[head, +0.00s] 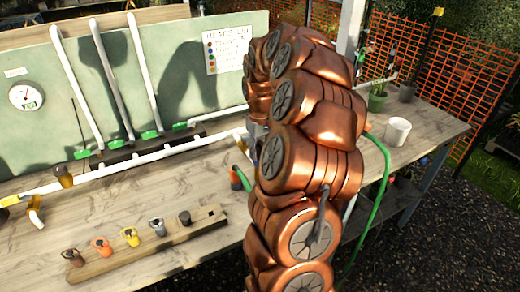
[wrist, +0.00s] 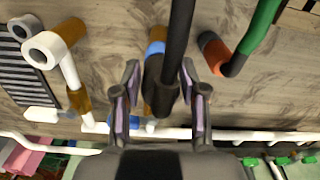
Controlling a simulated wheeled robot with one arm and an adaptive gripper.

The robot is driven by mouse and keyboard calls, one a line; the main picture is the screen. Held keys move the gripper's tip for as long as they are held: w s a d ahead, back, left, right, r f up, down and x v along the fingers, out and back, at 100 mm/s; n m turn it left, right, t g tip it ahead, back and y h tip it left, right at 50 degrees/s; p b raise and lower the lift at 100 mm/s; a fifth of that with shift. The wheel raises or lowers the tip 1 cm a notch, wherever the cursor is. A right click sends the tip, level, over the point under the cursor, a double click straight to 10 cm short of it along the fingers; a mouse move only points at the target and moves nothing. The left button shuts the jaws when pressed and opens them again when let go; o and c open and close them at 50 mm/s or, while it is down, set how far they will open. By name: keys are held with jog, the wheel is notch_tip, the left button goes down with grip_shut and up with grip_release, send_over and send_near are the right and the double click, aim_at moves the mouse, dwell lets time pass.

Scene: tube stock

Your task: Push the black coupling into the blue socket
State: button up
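In the wrist view, a black coupling (wrist: 165,93) at the end of a thick dark pipe lies between the fingers of my gripper (wrist: 161,75). My gripper looks open, with a gap showing beside each purple inner pad. The blue socket (wrist: 155,48) shows as a blue ring on a tan body, just behind and left of the pipe. The dark pipe partly covers it, so I cannot tell whether the coupling touches it. In the head view my copper arm hides my gripper and this spot on the bench.
An orange socket (wrist: 210,45) with a green hose stands to the right. A white-and-brown pipe piece (wrist: 72,30) is at left. A wooden rack (head: 100,267) of coloured fittings lies along the bench front. White pipes run along the back; a white cup (head: 397,131) stands at right.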

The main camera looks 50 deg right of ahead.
jog(key=o, duration=0.3)
jog(key=shift+o, duration=0.2)
jog(key=shift+r, duration=0.1)
notch_tip(320, 180, up, 11)
jog(key=shift+f, duration=0.15)
jog(key=shift+r, duration=0.6)
